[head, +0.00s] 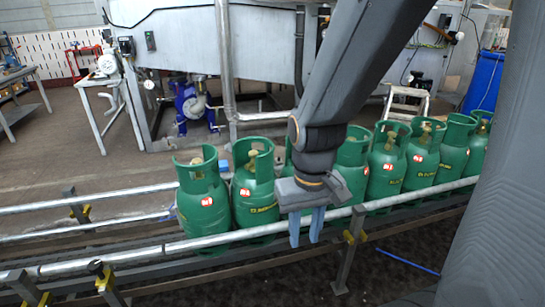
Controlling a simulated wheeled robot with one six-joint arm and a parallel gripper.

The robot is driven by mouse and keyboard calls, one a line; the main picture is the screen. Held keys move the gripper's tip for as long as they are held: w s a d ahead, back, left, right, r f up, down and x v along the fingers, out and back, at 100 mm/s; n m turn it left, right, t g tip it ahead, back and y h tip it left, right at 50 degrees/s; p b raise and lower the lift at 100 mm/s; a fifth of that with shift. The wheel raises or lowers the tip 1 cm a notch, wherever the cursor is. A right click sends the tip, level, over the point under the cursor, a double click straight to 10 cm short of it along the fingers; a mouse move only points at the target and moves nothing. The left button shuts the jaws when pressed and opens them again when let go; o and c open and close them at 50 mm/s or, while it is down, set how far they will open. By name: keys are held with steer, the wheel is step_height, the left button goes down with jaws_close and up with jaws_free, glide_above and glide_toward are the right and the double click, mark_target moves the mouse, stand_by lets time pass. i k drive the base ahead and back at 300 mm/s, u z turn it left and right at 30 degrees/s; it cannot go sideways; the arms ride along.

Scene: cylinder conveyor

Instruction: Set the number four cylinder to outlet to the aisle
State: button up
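Several green gas cylinders stand upright in a row on the conveyor. Each has an open collar around its valve; the red round stickers are too small for me to read the numbers surely, so I cannot tell which is number four. The leftmost cylinder (205,222) and the one beside it (255,205) stand left of my gripper (306,227). My gripper points down at the conveyor's near rail, with its two blue fingers apart and nothing seen between them. It hides most of one cylinder behind it. Another cylinder (352,165) stands just to its right. Brass valves show in some collars; their outlet directions are unclear.
The conveyor's near metal rail (170,247) runs in front of the cylinders, on posts with yellow clamps. The far rail (95,203) lies behind. A blue pump (192,105), a step stool (407,100) and a blue barrel (482,82) stand beyond. The conveyor's left end is empty.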

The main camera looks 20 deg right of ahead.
mark_target(253, 203)
steer(key=z, duration=0.3)
steer(key=i, duration=1.4)
steer(key=u, duration=0.3)
